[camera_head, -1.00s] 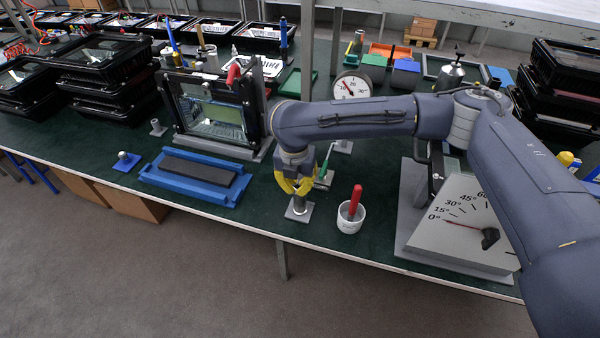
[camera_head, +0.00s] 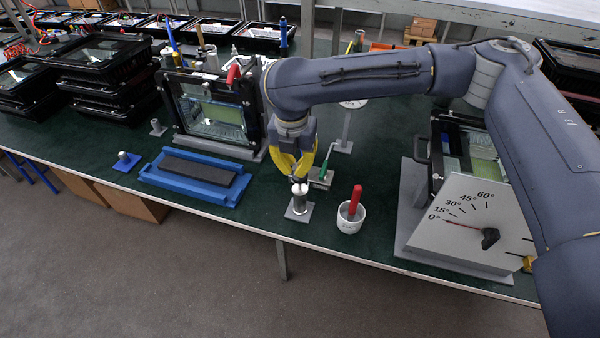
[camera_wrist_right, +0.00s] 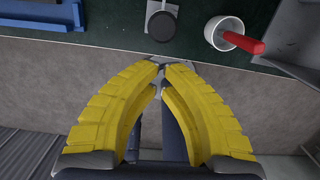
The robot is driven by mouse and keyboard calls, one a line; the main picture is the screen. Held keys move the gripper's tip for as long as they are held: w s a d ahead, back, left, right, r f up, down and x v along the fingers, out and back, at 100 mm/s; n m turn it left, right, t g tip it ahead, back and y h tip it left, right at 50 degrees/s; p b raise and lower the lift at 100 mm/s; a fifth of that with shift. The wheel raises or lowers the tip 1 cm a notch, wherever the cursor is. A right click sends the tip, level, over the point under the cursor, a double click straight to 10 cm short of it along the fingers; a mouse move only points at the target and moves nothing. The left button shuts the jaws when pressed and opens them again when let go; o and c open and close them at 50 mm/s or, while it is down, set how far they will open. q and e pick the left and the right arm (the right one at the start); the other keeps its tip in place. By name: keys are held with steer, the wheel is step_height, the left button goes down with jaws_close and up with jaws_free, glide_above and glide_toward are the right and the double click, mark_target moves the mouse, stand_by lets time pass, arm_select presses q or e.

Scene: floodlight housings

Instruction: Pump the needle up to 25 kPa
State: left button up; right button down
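A grey upright pump cylinder (camera_head: 299,205) with a pale round top stands on a small plate near the table's front edge. In the right wrist view its top is a dark disc (camera_wrist_right: 161,26), beyond the fingertips. My right gripper (camera_head: 297,178) has yellow fingers pointing down, just above the pump top. In the wrist view its fingertips (camera_wrist_right: 165,66) come together with nothing seen held between them. My left gripper is not in view.
A white cup (camera_head: 351,219) with a red-handled tool stands right of the pump.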

steer(key=shift+s+a+r, duration=0.1)
steer(key=shift+s+r, duration=0.05)
steer(key=shift+r, duration=1.35)
steer(key=shift+w+d+f, duration=0.2)
steer(key=shift+w+f, duration=0.05)
steer(key=shift+w, duration=0.35)
steer(key=shift+w+d+f, duration=0.2)
steer(key=shift+w+f, duration=0.1)
steer(key=shift+w, duration=0.25)
steer(key=shift+w+d+f, duration=0.2)
steer(key=shift+w+f, duration=0.05)
steer(key=shift+w, duration=0.35)
steer(key=shift+w+d+f, duration=0.1)
steer(key=shift+w+f, duration=0.05)
steer(key=shift+f, duration=1.6)
steer(key=shift+w+f, duration=0.15)
steer(key=shift+f, duration=1.55)
steer(key=shift+f, duration=0.1)
